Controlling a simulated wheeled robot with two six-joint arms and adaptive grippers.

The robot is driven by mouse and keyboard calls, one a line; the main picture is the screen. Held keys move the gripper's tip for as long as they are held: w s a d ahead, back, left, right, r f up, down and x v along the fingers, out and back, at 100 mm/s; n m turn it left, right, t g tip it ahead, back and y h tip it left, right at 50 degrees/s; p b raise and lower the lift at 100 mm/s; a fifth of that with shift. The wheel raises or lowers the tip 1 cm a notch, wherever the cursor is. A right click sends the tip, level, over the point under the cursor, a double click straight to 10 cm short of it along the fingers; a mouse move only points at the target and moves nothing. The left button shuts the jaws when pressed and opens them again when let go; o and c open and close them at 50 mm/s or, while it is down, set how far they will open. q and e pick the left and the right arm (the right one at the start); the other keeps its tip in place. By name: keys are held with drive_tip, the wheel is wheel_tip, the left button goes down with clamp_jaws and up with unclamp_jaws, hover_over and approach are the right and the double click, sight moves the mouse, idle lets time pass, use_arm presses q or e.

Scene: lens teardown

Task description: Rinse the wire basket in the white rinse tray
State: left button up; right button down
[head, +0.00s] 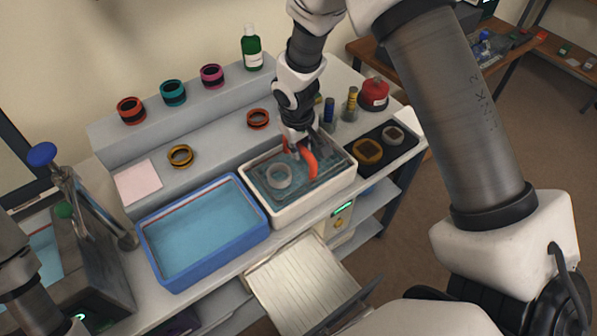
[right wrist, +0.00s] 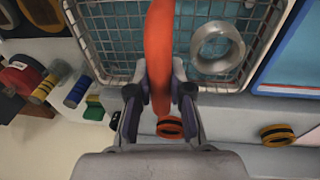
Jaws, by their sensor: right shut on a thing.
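My right gripper (head: 299,148) is shut on the orange handle (head: 308,160) of the wire basket (head: 300,186). In the right wrist view the gripper (right wrist: 159,95) has a finger on each side of the handle (right wrist: 159,50), and the basket's mesh (right wrist: 115,35) lies beyond it. A grey metal ring (head: 279,175) sits in the basket. The basket is within the rim of a white tub (head: 285,219) holding bluish water; how deep it sits is hard to tell. My left gripper is out of view.
A blue tray (head: 205,281) of water stands left of the tub. A dark mat (head: 390,148) with two rings lies to its right. Coloured rings and a green bottle (head: 251,48) stand on the rear shelf.

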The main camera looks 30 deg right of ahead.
drive_tip(key=shift+r+p, duration=2)
drive_tip(key=shift+r, duration=0.75)
drive_tip(key=shift+f, duration=0.1)
